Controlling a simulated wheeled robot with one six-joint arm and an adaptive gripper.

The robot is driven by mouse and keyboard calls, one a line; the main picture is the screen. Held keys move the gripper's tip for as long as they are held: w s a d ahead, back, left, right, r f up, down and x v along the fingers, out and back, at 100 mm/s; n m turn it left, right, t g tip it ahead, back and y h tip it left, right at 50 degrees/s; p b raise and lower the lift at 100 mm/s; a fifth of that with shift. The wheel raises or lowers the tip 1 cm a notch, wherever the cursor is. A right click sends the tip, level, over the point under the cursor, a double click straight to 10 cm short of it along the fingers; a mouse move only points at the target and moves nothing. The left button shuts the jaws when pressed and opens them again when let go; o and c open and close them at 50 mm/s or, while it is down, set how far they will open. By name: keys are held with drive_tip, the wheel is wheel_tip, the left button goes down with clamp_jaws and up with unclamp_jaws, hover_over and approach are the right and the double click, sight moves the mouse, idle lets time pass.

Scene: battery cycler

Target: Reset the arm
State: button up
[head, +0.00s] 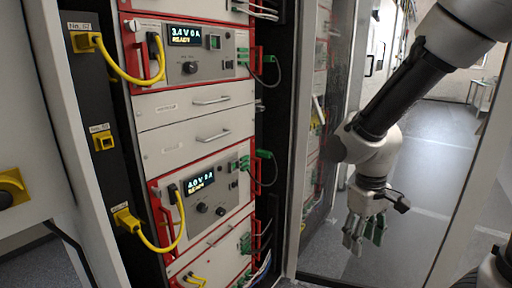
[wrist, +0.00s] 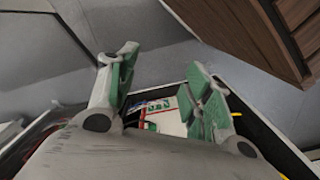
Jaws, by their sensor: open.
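My gripper (head: 366,232) hangs at the end of my arm on the right side of the head view, pointing down, in front of the glass door. Its fingers with green pads are apart and nothing is between them. In the wrist view the gripper (wrist: 161,95) also shows open and empty. The battery cycler rack (head: 196,105) stands left of my gripper, well apart from it. Its upper unit (head: 190,52) reads 3.4 V and READY, and its lower unit (head: 208,192) reads about 4.0 V and READY.
Yellow cables (head: 128,76) run from sockets on the black side strip to the units. Green plugs (head: 262,154) with cables stick out on the rack's right. A glass door (head: 320,215) stands beside my arm. A brown slatted box (wrist: 262,30) shows in the wrist view. Open floor (head: 436,150) lies right.

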drive_tip(key=s+d+r+m+t, duration=0.2)
drive_tip(key=d+r, duration=0.3)
drive_tip(key=r, duration=0.3)
drive_tip(key=s+d+r+m+t, duration=0.2)
drive_tip(key=s+d+r, duration=0.3)
drive_tip(key=r, duration=0.3)
drive_tip(key=shift+s+d+m+t+y, duration=0.2)
drive_tip(key=shift+d+m+t+y, duration=0.15)
drive_tip(key=shift+d+t, duration=0.25)
